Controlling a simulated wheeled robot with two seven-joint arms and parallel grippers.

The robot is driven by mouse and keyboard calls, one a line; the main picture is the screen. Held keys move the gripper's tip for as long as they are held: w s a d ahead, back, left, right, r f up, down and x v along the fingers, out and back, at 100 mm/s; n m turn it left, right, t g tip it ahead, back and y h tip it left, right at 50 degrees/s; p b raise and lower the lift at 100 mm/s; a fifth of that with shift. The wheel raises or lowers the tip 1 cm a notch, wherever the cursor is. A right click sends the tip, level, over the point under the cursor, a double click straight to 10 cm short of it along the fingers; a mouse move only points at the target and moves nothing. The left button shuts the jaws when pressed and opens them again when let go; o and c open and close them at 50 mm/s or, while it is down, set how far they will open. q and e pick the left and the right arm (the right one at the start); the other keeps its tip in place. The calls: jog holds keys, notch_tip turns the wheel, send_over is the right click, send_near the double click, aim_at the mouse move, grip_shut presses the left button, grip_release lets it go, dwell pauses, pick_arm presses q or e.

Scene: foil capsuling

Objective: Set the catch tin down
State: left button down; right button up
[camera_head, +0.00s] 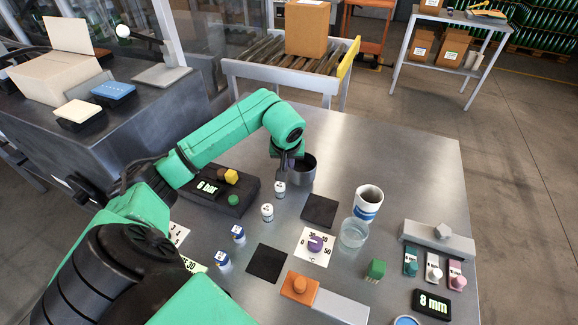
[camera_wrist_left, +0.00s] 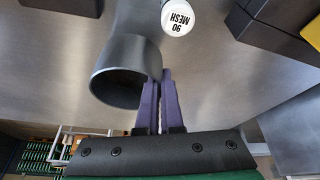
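The catch tin (camera_head: 302,174) is a dark grey metal cup at the back middle of the steel table; its open mouth faces up. It also shows in the left wrist view (camera_wrist_left: 122,75), mouth toward the camera. My left gripper (camera_head: 283,172) reaches down at the tin's left side. In the left wrist view its two purple fingers (camera_wrist_left: 161,82) are close together on the tin's wall near the rim. I cannot tell whether the tin's base touches the table. My right gripper is not in view.
A white-capped jar marked 90 MESH (camera_wrist_left: 179,17) stands close to the tin. A black box reading 6 bar (camera_head: 213,190) is to the left. A dark square pad (camera_head: 319,210), a blue-white cup (camera_head: 368,203) and a glass (camera_head: 354,233) are in front. The table right of the tin is clear.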

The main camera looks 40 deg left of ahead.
pick_arm(q)
jog(key=shift+f, duration=1.05)
jog(key=c, duration=1)
grip_release()
jog(key=shift+c, duration=0.2)
jog(key=shift+r, duration=0.1)
